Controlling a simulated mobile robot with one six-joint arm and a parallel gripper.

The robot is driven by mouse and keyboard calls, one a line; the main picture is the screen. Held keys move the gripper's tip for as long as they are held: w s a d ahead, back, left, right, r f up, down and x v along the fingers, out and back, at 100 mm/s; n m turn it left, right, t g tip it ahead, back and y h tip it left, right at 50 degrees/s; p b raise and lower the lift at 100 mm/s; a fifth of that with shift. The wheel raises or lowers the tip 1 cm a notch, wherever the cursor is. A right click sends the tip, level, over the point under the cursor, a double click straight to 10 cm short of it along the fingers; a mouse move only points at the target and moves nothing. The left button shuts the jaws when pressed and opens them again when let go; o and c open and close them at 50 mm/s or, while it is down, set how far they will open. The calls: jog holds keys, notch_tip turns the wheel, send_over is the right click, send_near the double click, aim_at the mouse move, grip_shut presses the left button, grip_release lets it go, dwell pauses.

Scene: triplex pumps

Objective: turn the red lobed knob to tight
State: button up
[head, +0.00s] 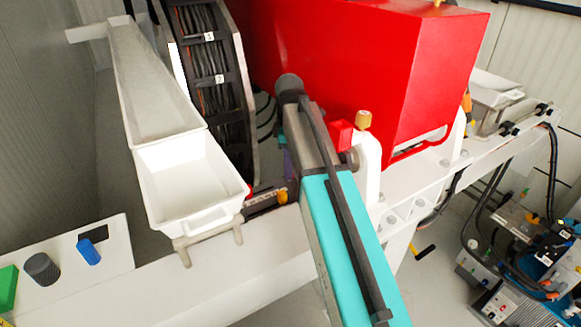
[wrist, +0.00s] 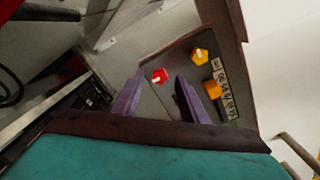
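The red knob (wrist: 160,76) shows in the wrist view on a grey panel (wrist: 172,58), with a small white mark on it. Its lobes are too small to make out. My gripper (wrist: 160,80) has two purple fingers, spread apart and empty. The red knob appears between the fingertips and beyond them; I cannot tell the exact gap. In the head view my arm covers most of the gripper, and only a bit of purple (head: 288,164) shows. I cannot make out the red knob for certain there.
A yellow knob (wrist: 200,56) and an orange knob (wrist: 212,89) sit right of the red knob, beside a label strip (wrist: 222,98). In the head view a white tray (head: 160,218) stands left of my arm, and a large red housing (head: 360,70) rises behind.

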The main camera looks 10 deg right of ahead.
jog(key=shift+f, duration=0.85)
grip_shut()
